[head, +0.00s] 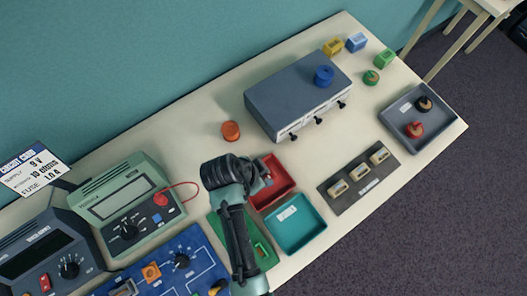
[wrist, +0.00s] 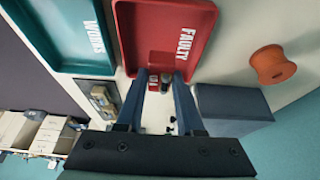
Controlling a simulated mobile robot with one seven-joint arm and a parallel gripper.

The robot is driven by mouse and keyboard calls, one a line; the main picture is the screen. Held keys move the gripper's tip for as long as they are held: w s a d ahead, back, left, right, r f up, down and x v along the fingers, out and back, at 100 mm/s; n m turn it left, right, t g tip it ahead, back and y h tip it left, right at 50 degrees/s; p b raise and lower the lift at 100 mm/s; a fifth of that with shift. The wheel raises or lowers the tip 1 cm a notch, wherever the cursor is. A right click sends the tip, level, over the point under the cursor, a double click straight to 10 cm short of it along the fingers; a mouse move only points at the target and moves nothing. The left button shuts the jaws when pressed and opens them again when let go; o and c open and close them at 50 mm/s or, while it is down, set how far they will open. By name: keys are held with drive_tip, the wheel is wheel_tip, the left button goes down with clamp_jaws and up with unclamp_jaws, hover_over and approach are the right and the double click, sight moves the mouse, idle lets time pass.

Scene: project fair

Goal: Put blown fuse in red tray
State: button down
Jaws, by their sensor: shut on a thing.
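The red tray (head: 283,172), marked FAULTY, lies on the table and appears empty where it shows; it also fills the top middle of the wrist view (wrist: 150,35). My gripper (head: 266,178) is at the tray's left side in the head view, partly covering it. In the wrist view its fingertips (wrist: 160,76) overlap the tray's edge. The gripper is shut on a small red and grey piece (wrist: 154,83), which I take to be the fuse. My gripper hides most of it, and its height above the tray is hard to tell.
A teal tray (head: 312,228), marked WORKS, lies beside the red one. A dark panel with several cream holders (head: 333,208) is to the right. A grey box (head: 290,95) and an orange knob-like piece (head: 230,131) stand behind. Meters crowd the left.

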drive_tip(key=shift+f, duration=2.45)
drive_tip(key=shift+f, duration=0.15)
drive_tip(key=c, duration=0.5)
unclamp_jaws()
drive_tip(key=shift+c, duration=0.2)
